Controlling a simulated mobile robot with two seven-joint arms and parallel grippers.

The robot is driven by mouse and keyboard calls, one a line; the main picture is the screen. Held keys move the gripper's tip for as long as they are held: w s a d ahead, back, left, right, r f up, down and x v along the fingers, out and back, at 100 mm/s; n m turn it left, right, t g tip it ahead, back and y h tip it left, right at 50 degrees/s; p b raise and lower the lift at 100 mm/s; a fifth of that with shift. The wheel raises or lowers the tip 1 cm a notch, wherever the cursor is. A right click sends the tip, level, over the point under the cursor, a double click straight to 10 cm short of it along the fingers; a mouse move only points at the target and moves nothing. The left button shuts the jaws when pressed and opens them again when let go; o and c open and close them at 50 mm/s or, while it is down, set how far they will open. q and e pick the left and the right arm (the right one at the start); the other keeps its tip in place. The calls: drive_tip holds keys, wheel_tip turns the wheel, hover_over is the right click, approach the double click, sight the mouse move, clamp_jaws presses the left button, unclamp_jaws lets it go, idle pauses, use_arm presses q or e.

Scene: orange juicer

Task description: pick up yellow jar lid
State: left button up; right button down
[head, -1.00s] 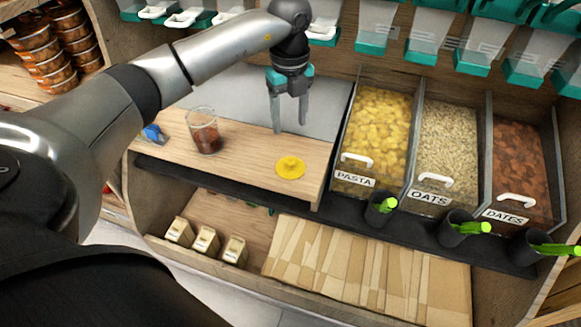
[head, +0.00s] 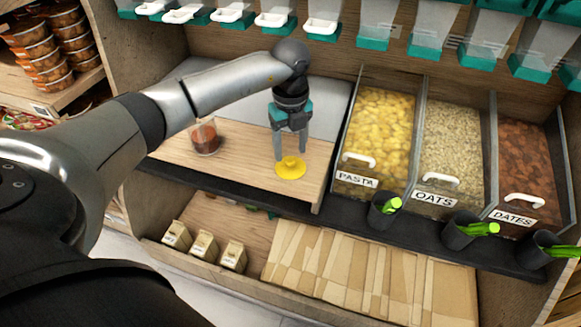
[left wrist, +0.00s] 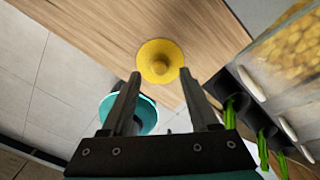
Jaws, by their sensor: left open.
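The yellow jar lid (head: 290,167) lies flat on the wooden shelf top, knob up, near its front edge. It also shows in the left wrist view (left wrist: 160,61), just beyond my fingertips and between their lines. My left gripper (head: 290,158) is open and points down at the lid, with its fingers close around the knob in the head view. In the left wrist view the open fingers (left wrist: 160,78) have nothing between them. Whether they touch the lid I cannot tell. My right gripper is not in view.
A glass jar with reddish-brown contents (head: 204,137) stands left of the lid. Bins of pasta (head: 380,125), oats (head: 448,140) and dates (head: 524,160) stand to the right. Black cups with green handles (head: 384,211) line the front ledge. The board around the lid is clear.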

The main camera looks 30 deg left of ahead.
sight(291, 164)
use_arm(q)
drive_tip(key=shift+f+b, duration=0.4)
drive_tip(key=shift+f, duration=0.9)
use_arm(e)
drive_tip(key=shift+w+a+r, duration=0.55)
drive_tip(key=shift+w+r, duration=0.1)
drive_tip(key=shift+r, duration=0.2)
use_arm(q)
drive_tip(key=shift+c, duration=0.3)
clamp_jaws()
